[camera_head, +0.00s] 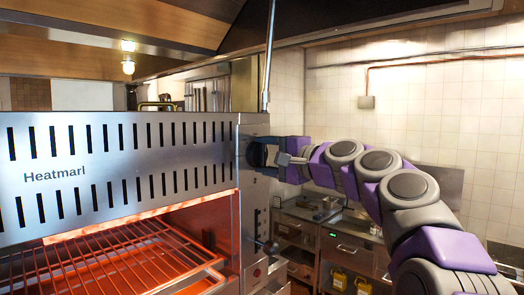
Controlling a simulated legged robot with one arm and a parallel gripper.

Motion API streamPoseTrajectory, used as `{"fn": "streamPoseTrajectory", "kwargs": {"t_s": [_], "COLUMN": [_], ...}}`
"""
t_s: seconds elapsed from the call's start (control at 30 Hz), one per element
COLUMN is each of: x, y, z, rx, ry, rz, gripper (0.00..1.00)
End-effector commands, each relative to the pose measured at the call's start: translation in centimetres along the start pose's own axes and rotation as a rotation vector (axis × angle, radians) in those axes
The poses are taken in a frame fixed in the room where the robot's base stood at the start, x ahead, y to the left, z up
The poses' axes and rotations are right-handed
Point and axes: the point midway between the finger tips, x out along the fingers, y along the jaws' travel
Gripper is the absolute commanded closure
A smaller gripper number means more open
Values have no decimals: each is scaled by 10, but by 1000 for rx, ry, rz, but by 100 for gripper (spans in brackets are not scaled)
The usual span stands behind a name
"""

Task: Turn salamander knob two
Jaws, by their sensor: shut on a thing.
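The salamander (130,205) is a steel unit marked "Heatmarl" and fills the left of the view. Its slotted front is above an orange-glowing opening. On its right-hand control panel, a dark knob (257,152) sits near the top, partly covered by my gripper. My gripper (276,157) reaches in from the right and is shut on this knob. The exact fingertip contact is small and partly hidden. A dark lever-like part (266,245) shows lower on the panel; I cannot tell the knob numbering.
A wire rack (110,265) extends in the glowing opening, left of the panel. Steel counters and drawers (345,250) stand behind, with yellow containers (338,280) below. The tiled wall (430,110) is at the back right. Open air lies above my arm.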

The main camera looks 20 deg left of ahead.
Motion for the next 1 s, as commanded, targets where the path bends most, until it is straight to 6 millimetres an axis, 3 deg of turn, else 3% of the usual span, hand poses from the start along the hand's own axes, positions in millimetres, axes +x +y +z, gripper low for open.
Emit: {"fn": "streamPoseTrajectory", "kwargs": {"t_s": [0.57, 0.6, 0.83, 1.0], "x": [0, 0, 2, 5], "y": [5, 5, 4, 3], "z": [-2, -2, 1, 5], "rx": [36, 36, 34, 31], "ry": [1, 1, 0, -2], "rz": [7, 8, 6, 6], "gripper": [68, 35, 13, 13]}}
